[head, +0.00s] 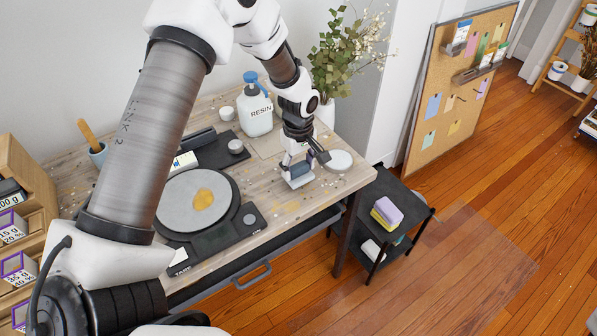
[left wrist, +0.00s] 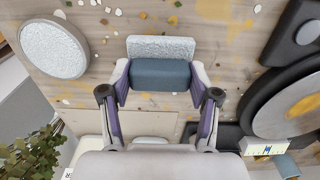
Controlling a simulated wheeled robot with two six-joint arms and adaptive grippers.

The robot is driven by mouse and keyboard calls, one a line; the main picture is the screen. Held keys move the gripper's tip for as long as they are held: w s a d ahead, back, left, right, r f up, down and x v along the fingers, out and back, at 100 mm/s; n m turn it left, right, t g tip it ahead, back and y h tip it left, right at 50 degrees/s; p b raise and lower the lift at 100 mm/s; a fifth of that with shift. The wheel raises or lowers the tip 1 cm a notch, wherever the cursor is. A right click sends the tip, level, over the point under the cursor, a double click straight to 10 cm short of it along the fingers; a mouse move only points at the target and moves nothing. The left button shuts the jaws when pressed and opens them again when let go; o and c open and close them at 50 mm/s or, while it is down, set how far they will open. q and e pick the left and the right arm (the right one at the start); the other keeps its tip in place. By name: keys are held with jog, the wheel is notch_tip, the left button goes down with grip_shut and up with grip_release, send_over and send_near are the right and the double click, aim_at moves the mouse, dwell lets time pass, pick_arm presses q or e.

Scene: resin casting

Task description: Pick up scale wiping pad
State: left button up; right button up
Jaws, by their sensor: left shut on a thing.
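The wiping pad has a blue-grey block (left wrist: 160,75) for a grip and a pale speckled face (left wrist: 160,48). In the head view, the pad (head: 299,180) is at the table's right part, low over or on the wood; I cannot tell whether it touches. My left gripper (head: 297,165) points down and is shut on the blue-grey block, one finger on each side, as the left wrist view (left wrist: 162,78) shows. The scale (head: 225,236) stands left of the pad, with an amber resin spill (head: 203,199) on its round plate. My right gripper is not in view.
A round pale disc (head: 340,161) lies just right of the pad. A resin bottle (head: 258,118) and a leafy vase (head: 325,112) stand behind. A black cart (head: 383,238) with a purple and yellow sponge (head: 387,212) stands beside the table. Specks and yellow stains dot the wood.

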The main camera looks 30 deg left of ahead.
pick_arm(q)
jog(key=shift+s+r, duration=0.1)
jog(key=shift+r, duration=0.65)
jog(key=s+d+r+b, duration=0.1)
jog(key=s+d, duration=0.8)
jog(key=s, duration=0.3)
jog(key=shift+s+d+r+b, duration=0.15)
jog(key=shift+s+d+b, duration=0.15)
jog(key=shift+d+b, duration=0.1)
jog(key=shift+o, duration=1)
jog(key=shift+c, duration=0.3)
jog(key=shift+m, duration=0.3)
